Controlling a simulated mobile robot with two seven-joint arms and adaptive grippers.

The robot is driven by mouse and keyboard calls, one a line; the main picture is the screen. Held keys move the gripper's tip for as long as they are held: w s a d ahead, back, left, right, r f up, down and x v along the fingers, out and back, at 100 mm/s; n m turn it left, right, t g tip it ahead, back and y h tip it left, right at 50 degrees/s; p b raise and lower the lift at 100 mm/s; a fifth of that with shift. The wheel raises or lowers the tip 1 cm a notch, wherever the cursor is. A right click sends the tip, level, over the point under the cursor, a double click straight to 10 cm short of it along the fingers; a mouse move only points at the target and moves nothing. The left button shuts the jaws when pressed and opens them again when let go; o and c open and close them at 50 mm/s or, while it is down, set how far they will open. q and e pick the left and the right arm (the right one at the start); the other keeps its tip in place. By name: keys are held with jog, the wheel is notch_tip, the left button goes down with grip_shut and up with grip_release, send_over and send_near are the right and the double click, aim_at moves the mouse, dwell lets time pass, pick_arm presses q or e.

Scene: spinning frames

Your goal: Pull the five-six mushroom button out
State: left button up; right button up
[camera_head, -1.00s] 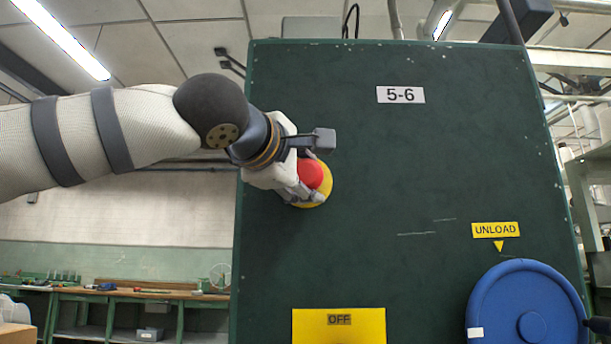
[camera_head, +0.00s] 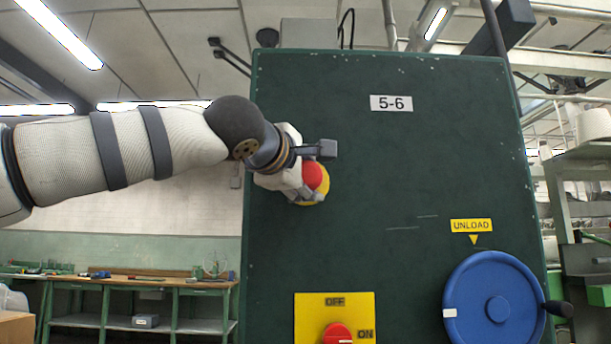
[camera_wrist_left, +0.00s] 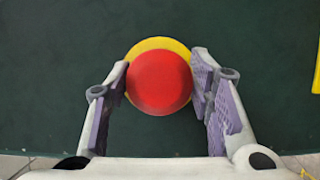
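The red mushroom button (camera_head: 313,175) sits on a round yellow plate (camera_head: 318,198) on the dark green cabinet, below and left of the "5-6" label (camera_head: 391,103). My left gripper (camera_head: 312,186) is at the button, coming from the left. In the left wrist view, the red button (camera_wrist_left: 160,82) lies between the two fingertips, with a yellow rim (camera_wrist_left: 157,43) showing above it. The purple pads of my left gripper (camera_wrist_left: 160,75) meet the button's left and right edges, so it looks shut on it. The button's stem is hidden. My right gripper is not in view.
The cabinet (camera_head: 400,200) also carries a blue handwheel (camera_head: 492,300) under an "UNLOAD" label (camera_head: 471,226). A yellow OFF/ON plate (camera_head: 310,318) with a red knob (camera_head: 337,333) is low down. A workbench (camera_head: 140,283) stands at the back left.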

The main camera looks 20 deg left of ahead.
pick_arm(q)
jog(key=o, duration=0.3)
jog(key=shift+s, duration=0.15)
jog(key=s+a, duration=0.1)
jog(key=s, duration=1)
jog(key=shift+s+a, duration=0.15)
jog(key=shift+s, duration=0.25)
